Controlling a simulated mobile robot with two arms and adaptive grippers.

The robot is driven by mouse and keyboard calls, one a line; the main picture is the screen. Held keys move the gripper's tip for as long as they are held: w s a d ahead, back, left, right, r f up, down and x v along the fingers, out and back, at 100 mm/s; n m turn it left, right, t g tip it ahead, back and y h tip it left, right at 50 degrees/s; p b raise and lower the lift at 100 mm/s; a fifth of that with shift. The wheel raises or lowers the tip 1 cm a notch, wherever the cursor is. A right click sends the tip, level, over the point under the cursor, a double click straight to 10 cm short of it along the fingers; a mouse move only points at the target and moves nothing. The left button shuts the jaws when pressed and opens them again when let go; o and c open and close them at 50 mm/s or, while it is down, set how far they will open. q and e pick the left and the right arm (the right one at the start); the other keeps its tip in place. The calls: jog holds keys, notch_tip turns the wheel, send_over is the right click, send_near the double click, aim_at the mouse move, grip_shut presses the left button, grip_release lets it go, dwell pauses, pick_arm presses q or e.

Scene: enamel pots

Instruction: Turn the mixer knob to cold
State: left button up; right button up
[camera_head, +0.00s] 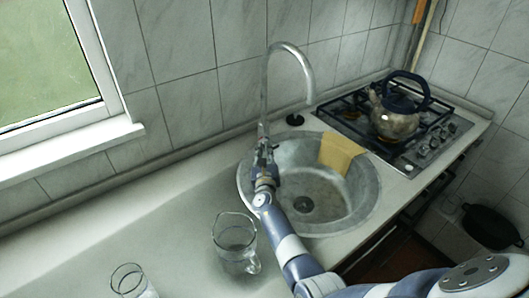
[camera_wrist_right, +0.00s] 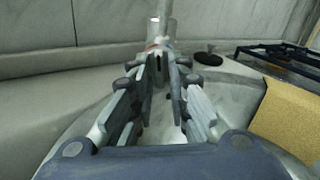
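The mixer tap (camera_head: 265,98) stands behind the sink, with a tall curved spout. In the wrist view its body (camera_wrist_right: 158,44) shows small red and blue marks beyond my fingertips. My right gripper (camera_head: 264,157) reaches over the sink's left side to the base of the tap. In the wrist view its two fingers (camera_wrist_right: 165,72) are close together with a narrow gap, right at the mixer. The fingers largely hide the knob, and I cannot tell whether they grip it or only stand around it. My left gripper is not in view.
The round sink (camera_head: 352,208) has a yellow cloth (camera_head: 340,152) over its back rim. A glass jug (camera_head: 236,243) stands left of my right arm, and another glass (camera_head: 131,281) at the front left. A kettle (camera_head: 396,118) sits on the gas hob (camera_head: 435,142) at the right.

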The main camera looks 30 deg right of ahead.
jog(key=c, duration=0.3)
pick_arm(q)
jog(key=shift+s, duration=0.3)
pick_arm(e)
grip_shut()
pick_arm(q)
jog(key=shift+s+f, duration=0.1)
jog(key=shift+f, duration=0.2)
pick_arm(e)
jog(key=shift+m, duration=0.3)
pick_arm(q)
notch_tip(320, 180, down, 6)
jog(key=b, duration=0.6)
jog(key=shift+b, duration=0.3)
pick_arm(e)
jog(key=m, duration=0.9)
jog(key=shift+a, duration=0.15)
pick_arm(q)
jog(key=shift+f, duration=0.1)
pick_arm(e)
jog(key=shift+m, duration=0.3)
jog(key=shift+o, duration=1.5)
grip_release()
jog(key=shift+r, duration=0.1)
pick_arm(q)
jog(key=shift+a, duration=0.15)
